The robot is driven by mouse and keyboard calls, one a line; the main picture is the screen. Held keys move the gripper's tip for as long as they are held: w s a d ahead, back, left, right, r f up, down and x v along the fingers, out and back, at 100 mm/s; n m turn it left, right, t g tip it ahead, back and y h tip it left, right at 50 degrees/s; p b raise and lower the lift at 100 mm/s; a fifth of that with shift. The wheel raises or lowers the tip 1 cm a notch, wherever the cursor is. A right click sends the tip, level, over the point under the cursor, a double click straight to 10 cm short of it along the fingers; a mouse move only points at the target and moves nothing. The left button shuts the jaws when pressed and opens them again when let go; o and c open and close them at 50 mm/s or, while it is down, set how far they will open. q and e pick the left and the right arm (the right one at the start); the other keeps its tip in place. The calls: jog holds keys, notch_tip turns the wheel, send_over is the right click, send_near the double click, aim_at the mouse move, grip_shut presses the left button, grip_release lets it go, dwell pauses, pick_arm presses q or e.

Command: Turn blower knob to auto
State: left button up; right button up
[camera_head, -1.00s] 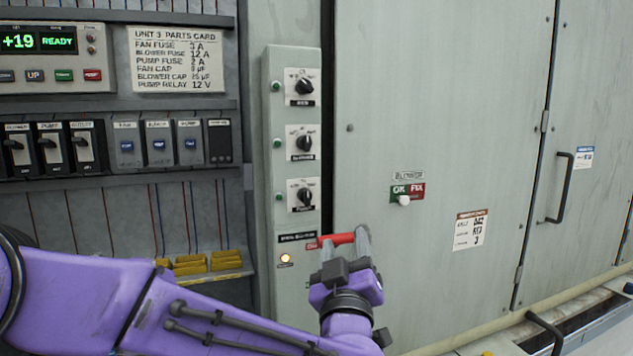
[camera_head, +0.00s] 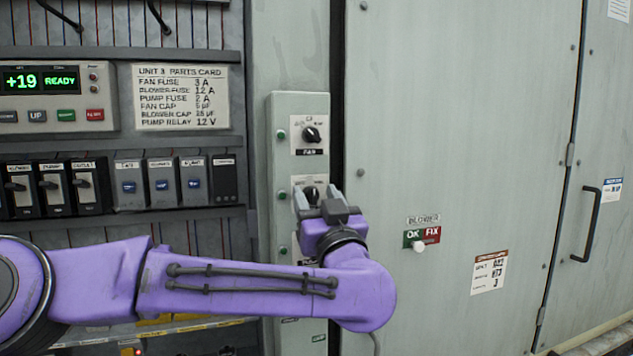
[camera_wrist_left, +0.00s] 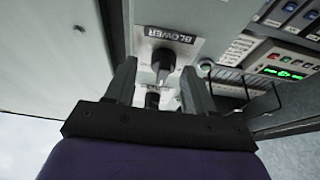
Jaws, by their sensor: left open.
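The blower knob (camera_head: 311,191) is a black rotary knob on a white plate, the middle one on the tall grey control box (camera_head: 284,110). In the left wrist view the knob (camera_wrist_left: 163,60) sits under a label reading BLOWER. My left gripper (camera_head: 316,198) is open in front of it in the head view. In the wrist view its two fingers (camera_wrist_left: 163,80) stand on either side of the knob. I cannot tell whether they touch it. The knob's lower part and its plate are partly hidden by the gripper in the head view. My right gripper is not in view.
The fan knob (camera_head: 311,135) is above on the same box. A lower knob is hidden by my arm. Switches (camera_head: 160,184) and a green display (camera_head: 40,79) are at left.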

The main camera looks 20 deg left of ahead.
pick_arm(q)
jog(key=shift+s+r, duration=0.35)
jog(key=shift+s, duration=0.05)
jog(key=shift+w+f, duration=0.1)
jog(key=shift+w, duration=0.1)
grip_shut()
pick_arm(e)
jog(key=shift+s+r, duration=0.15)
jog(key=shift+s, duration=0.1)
pick_arm(q)
jog(key=shift+f+n+g+y+b, duration=0.2)
jog(key=shift+n+g+y+b, duration=0.2)
jog(key=shift+n+b, duration=0.7)
jog(key=n+g+y+b, duration=0.1)
jog(key=n+b, duration=0.1)
jog(key=n, duration=0.1)
jog(key=shift+n, duration=0.3)
jog(key=n+g+y+b, duration=0.1)
jog(key=n, duration=0.2)
jog(key=shift+g, duration=0.3)
jog(key=shift+s+a+r+n+g+y+b, duration=0.1)
jog(key=shift+n+g+y+b, duration=0.25)
jog(key=shift+n, duration=0.65)
jog(key=shift+n+g+y+b, duration=0.15)
jog(key=shift+n+g+b, duration=0.3)
jog(key=shift+n, duration=0.55)
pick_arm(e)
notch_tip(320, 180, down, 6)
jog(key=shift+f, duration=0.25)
